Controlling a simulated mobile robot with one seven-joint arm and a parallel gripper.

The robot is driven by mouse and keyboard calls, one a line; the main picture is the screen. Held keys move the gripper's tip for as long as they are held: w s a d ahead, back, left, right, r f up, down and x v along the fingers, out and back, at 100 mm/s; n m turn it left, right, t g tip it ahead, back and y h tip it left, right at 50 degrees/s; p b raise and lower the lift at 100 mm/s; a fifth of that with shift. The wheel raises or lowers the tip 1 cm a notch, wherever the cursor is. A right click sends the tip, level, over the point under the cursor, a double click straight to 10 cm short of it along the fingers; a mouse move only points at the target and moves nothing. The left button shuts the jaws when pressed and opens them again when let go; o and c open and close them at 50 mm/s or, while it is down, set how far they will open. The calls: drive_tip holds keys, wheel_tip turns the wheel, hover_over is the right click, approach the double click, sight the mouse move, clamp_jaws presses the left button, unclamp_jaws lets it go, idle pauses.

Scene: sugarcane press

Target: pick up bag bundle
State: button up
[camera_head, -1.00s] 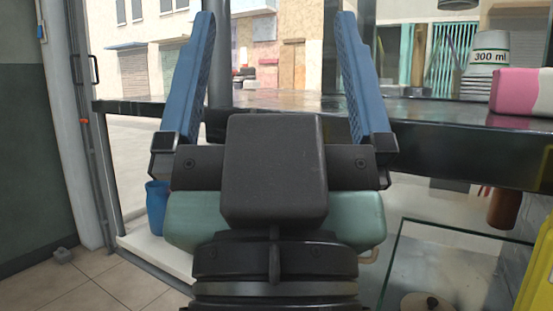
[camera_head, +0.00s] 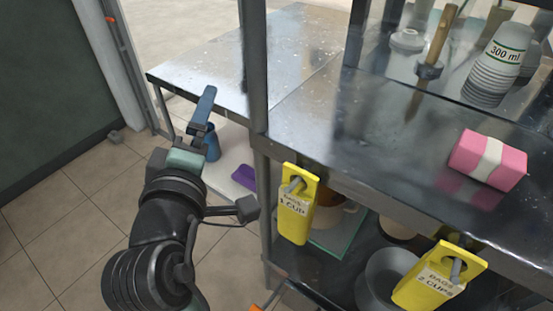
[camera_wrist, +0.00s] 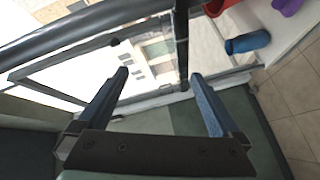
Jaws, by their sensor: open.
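Two yellow bag bundles hang on pegs along the front of the metal counter. One, labelled for 1 cup (camera_head: 295,207), hangs by the counter's post. The other, labelled for 2 cups (camera_head: 436,278), hangs farther right and nearer. My gripper (camera_head: 205,105) is left of both bundles, beyond the counter's left post, well apart from them. In the wrist view my gripper (camera_wrist: 160,76) shows two blue fingers spread apart with nothing between them. No bag bundle shows in the wrist view.
The metal counter (camera_head: 300,125) holds a pink and white block (camera_head: 488,160) and stacked 300 ml cups (camera_head: 495,65). A grey bowl (camera_head: 385,280) stands below.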

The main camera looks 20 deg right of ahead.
drive_tip(key=s+d+f+n+g+h+p, duration=0.25)
drive_tip(key=s+f+n+g+p, duration=0.2)
drive_tip(key=f+n+p, duration=0.3)
drive_tip(key=n+g+h+p, duration=0.3)
drive_tip(key=n+h+p, duration=0.1)
drive_tip(key=n+p, duration=0.4)
approach(289, 206)
drive_tip(key=w+d, duration=0.1)
drive_tip(key=d, duration=0.1)
drive_tip(key=x, duration=0.5)
drive_tip(key=b+x, duration=0.1)
drive_tip(key=x, duration=0.1)
drive_tip(key=shift+w+f, duration=0.2)
drive_tip(key=shift+f, duration=0.1)
drive_tip(key=shift+x, duration=2.65)
drive_tip(key=shift+s+d+r, duration=0.1)
drive_tip(key=shift+s+r, duration=0.05)
drive_tip(key=c, duration=1)
drive_tip(key=shift+c, duration=0.8)
drive_tip(key=shift+r, duration=0.15)
